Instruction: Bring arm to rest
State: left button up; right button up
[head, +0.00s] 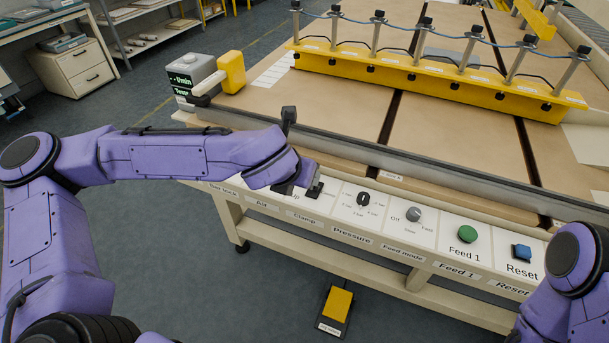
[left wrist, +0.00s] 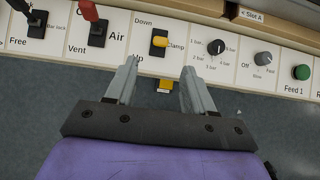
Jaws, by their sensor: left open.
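My left gripper (head: 300,190) is at the end of the purple arm that reaches in from the left, over the front control panel near the Clamp label. In the left wrist view my left gripper (left wrist: 158,66) is open and empty, its two grey fingers apart. The yellow Clamp switch (left wrist: 160,43) lies just beyond the gap between them, and contact does not show. In the head view the gripper and arm cover that switch. Only part of my right arm shows at the lower right of the head view; its gripper is out of frame.
The panel carries a red Air lever (left wrist: 88,12), a black Bar lock lever (left wrist: 38,22), a pressure knob (head: 363,199), a feed mode knob (head: 414,214), a green button (head: 467,234) and a blue Reset button (head: 521,252). A yellow pedal (head: 338,302) is on the floor.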

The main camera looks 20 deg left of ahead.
dwell(0.4)
pick_arm(q)
jog(key=s+d+f+m, duration=0.2)
jog(key=s+f+m, duration=0.1)
jog(key=f+m, duration=0.35)
jog(key=s+d+f+m+g, duration=0.1)
jog(key=s+d+f+m, duration=0.15)
jog(key=f+m, duration=0.4)
jog(key=s+d+f+m, duration=0.1)
jog(key=s+f+m, duration=0.3)
jog(key=f, duration=0.5)
jog(key=s+a+f+m+g, duration=0.3)
jog(key=s+a+f+m, duration=0.35)
jog(key=s+f, duration=0.3)
jog(key=s+a+f+m+y, duration=0.2)
jog(key=s+a+m, duration=0.3)
jog(key=a, duration=0.7)
jog(key=shift+s+g+y, duration=0.3)
jog(key=shift+s+y, duration=0.5)
jog(key=shift+s, duration=0.1)
